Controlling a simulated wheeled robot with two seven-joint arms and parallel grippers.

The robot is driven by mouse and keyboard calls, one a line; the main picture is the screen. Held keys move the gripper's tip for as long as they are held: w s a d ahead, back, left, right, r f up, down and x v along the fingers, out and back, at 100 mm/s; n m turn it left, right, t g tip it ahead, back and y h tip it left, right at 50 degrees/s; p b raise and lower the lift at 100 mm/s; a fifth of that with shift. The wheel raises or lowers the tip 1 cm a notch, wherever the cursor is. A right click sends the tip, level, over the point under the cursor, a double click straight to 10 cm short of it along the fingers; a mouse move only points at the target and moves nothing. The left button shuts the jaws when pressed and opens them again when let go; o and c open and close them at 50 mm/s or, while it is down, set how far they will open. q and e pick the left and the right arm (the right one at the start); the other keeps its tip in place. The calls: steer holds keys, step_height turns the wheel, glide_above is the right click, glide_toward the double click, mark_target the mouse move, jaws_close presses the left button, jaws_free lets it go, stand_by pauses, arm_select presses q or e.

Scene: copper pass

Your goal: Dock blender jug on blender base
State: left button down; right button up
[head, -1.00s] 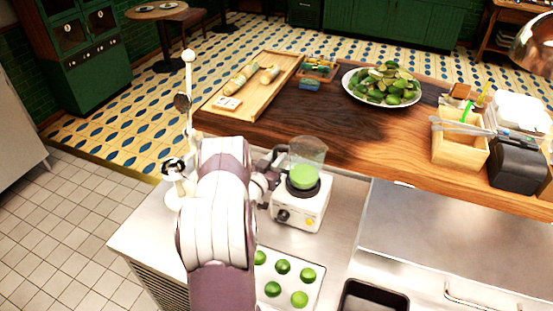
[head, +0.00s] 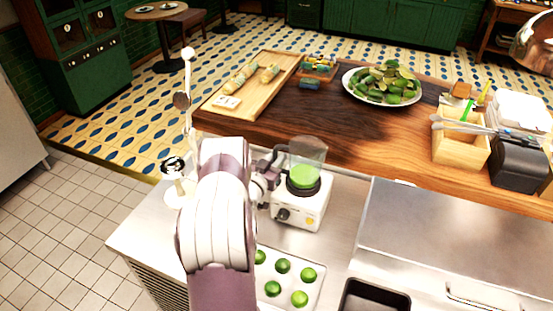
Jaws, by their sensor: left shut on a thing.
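The blender jug (head: 305,173) is clear with green liquid inside and a dark collar at its bottom. It stands upright at the top of the white blender base (head: 301,212), which has a dark knob on its front. From this angle I cannot tell whether the jug is fully seated. My left gripper (head: 277,163) is at the jug's left side, shut on its dark handle. My left arm hides part of the counter to the left of the base. My right gripper is not in view.
A white tray of limes (head: 318,284) lies in front of the base. A dark pan (head: 374,297) is to its right. Behind is a wooden counter (head: 300,115) with a lime plate (head: 350,87) and a wooden board (head: 213,112). Bare steel (head: 345,205) lies right of the base.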

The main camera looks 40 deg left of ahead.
arm_select(q)
steer(key=shift+f, duration=0.15)
steer(key=c, duration=1.3)
jaws_free()
steer(key=shift+s, duration=0.5)
steer(key=s+d+p, duration=0.2)
steer(key=s, duration=0.7)
steer(key=shift+s, duration=0.4)
steer(key=shift+d, duration=0.1)
